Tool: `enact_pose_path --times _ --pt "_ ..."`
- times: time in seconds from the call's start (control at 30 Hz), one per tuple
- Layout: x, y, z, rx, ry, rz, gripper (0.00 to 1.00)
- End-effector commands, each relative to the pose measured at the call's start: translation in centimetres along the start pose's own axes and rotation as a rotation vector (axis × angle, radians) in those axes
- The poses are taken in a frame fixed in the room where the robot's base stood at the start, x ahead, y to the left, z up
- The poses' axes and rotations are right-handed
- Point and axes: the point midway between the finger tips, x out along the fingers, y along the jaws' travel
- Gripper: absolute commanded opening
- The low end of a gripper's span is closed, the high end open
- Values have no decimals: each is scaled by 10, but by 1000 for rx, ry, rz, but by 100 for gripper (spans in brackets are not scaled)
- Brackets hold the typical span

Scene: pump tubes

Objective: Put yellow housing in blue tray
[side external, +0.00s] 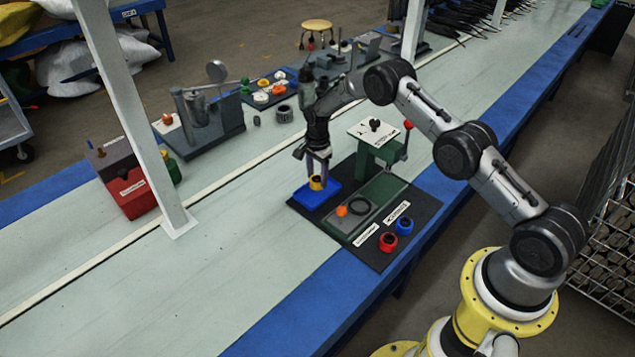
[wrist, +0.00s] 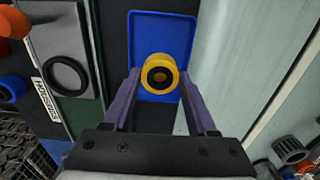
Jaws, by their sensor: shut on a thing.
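The yellow housing (wrist: 161,72) is a short round piece with a dark ring and a hole in its middle. My gripper (wrist: 158,88) is shut on it, with a purple finger on each side. In the side view my gripper (side external: 317,174) points down at the blue tray (side external: 306,199), and the yellow housing (side external: 316,184) is between its fingertips, over the tray. In the wrist view the blue tray (wrist: 178,28) lies behind and under the housing. I cannot tell whether the housing touches the tray floor.
Beside the tray are a black ring (side external: 360,207), an orange piece (side external: 341,211), a blue ring (side external: 404,225) and a red ring (side external: 388,241) on the dark mat. A green press stand (side external: 375,145) with a red-knobbed lever stands behind. The pale table left of the tray is clear.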

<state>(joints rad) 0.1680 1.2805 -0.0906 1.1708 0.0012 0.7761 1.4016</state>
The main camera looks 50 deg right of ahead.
Motion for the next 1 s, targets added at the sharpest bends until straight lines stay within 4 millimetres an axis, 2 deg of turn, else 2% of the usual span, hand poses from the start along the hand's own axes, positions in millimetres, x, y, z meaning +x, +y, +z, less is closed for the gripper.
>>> enact_pose_path --times 0.03,0.1,0.2,0.6,0.63,0.7,1.0 --pt "11 2 0 0 -1 6 0" --pt "20 2 0 0 -2 5 0" --pt "26 2 0 0 -1 2 0" --pt "30 2 0 0 -1 2 0" --pt "31 2 0 0 -2 3 59" --pt "30 2 0 0 -2 3 70" --pt "29 2 0 0 -2 3 70"
